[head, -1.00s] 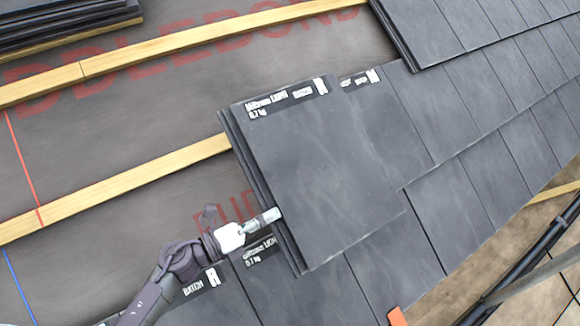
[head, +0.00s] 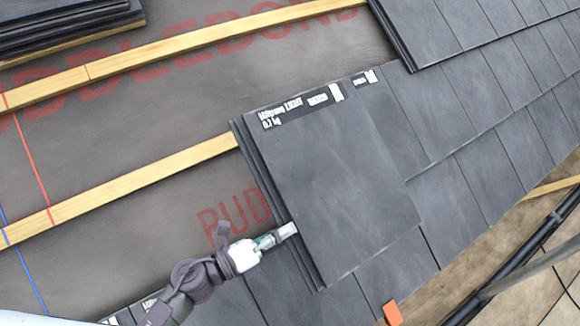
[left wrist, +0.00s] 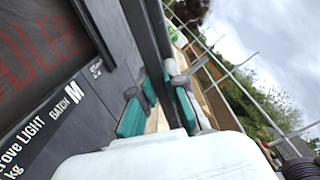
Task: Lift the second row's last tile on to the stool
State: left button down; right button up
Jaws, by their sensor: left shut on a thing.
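A dark slate-grey tile (head: 345,185) with a white-lettered label along its top edge lies over or just above the roof tiles in the middle of the head view. My left gripper (head: 287,232) is shut on its left edge, near the lower corner. In the left wrist view, the teal-padded fingers (left wrist: 160,112) stand either side of a dark tile edge (left wrist: 148,50). Several dark edges show along the tile's left side; I cannot tell how many belong to it. No stool shows. My right gripper is out of view.
Laid tiles (head: 470,130) cover the right side. Wooden battens (head: 130,192) cross bare grey underlay (head: 110,140) on the left. A tile stack (head: 70,18) is at top left. An orange piece (head: 392,312) sits at the lower roof edge, beside dark scaffold poles (head: 515,262).

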aim_at(291, 245)
pick_arm(q)
jog(key=shift+s+d+r+p, duration=0.35)
jog(key=shift+s+d+r, duration=0.15)
jog(key=shift+s, duration=0.15)
jog(key=shift+s+d+r+p, duration=0.35)
jog(key=shift+s+d+r, duration=0.1)
jog(key=shift+s, duration=0.15)
